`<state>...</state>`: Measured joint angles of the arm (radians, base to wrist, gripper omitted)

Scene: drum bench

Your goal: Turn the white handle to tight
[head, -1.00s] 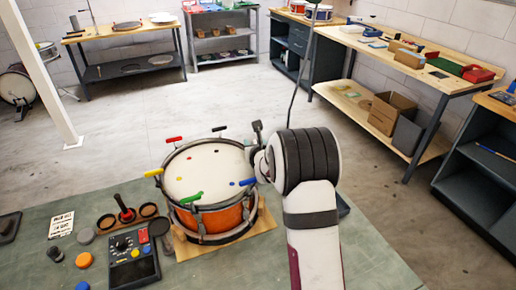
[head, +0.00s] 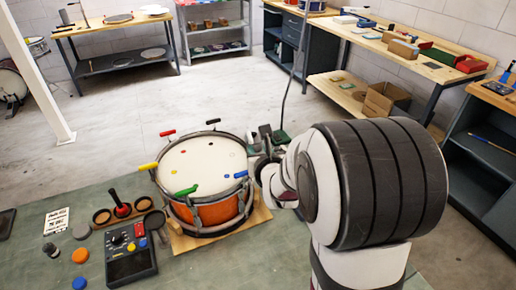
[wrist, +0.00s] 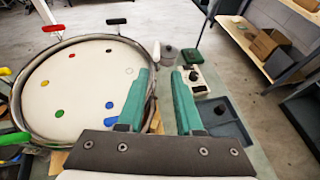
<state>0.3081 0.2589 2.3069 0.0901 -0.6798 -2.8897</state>
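The drum (head: 205,165) with its orange shell sits on a wooden board, with coloured handles around its rim. In the wrist view the white handle (wrist: 156,51) stands at the drum's right rim, just beyond my left fingertip. In the head view my arm hides that side, and I cannot make the handle out. My gripper (wrist: 160,72) has two teal fingers, spread apart with nothing seen between them. The left finger overlaps the drum's right edge in the picture; I cannot tell if it touches. A white dot (wrist: 129,70) marks the drumhead near the white handle.
Red (head: 168,133), black (head: 213,121), yellow (head: 148,167), green (head: 186,191) and blue (head: 241,174) handles stick out around the rim. A grey cylinder (wrist: 168,54), a white box with a black knob (wrist: 198,80) and a dark tray (wrist: 222,124) lie to the right.

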